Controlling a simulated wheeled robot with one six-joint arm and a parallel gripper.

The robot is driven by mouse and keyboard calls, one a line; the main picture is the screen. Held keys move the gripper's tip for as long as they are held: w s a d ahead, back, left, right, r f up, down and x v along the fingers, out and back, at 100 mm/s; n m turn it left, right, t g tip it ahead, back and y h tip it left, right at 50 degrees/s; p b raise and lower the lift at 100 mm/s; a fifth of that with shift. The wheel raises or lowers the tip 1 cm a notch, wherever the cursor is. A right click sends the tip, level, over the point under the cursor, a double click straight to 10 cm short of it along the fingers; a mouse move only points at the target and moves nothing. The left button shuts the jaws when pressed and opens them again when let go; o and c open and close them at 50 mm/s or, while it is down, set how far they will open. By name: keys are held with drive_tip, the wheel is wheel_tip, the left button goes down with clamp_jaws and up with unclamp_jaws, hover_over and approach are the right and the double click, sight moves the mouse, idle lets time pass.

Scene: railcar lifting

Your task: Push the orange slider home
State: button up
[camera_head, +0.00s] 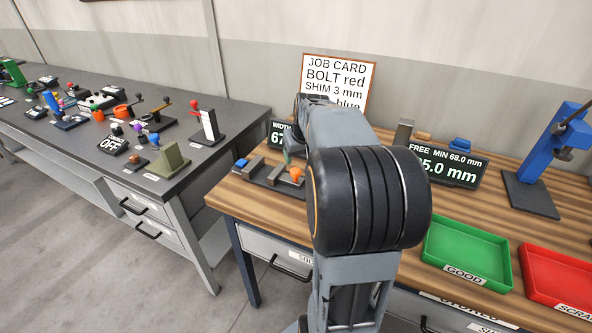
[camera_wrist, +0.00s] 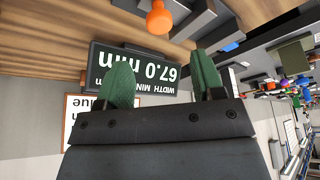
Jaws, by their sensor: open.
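The orange slider shows as an orange knob (camera_head: 296,174) on a dark fixture with grey blocks (camera_head: 262,172), at the left of the wooden bench. In the wrist view the orange knob (camera_wrist: 159,18) is at the top middle, ahead of the fingertips and apart from them. My gripper (camera_wrist: 164,78) is open, with two green fingers and nothing between them. In the head view my arm hides most of the gripper; a bit of green finger shows just above the knob. The slider's track is partly hidden.
A width display (camera_wrist: 135,75) stands behind the fixture and reads 67.0 mm upside down in the wrist view. A job card (camera_head: 340,78) is at the back. A second display (camera_head: 440,165), a green GOOD tray (camera_head: 470,252) and a red tray (camera_head: 560,280) are to the right.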

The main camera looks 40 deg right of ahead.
sight(295, 170)
drive_tip(key=x, duration=0.9)
drive_tip(key=shift+r, duration=0.1)
drive_tip(key=shift+c, duration=0.2)
clamp_jaws()
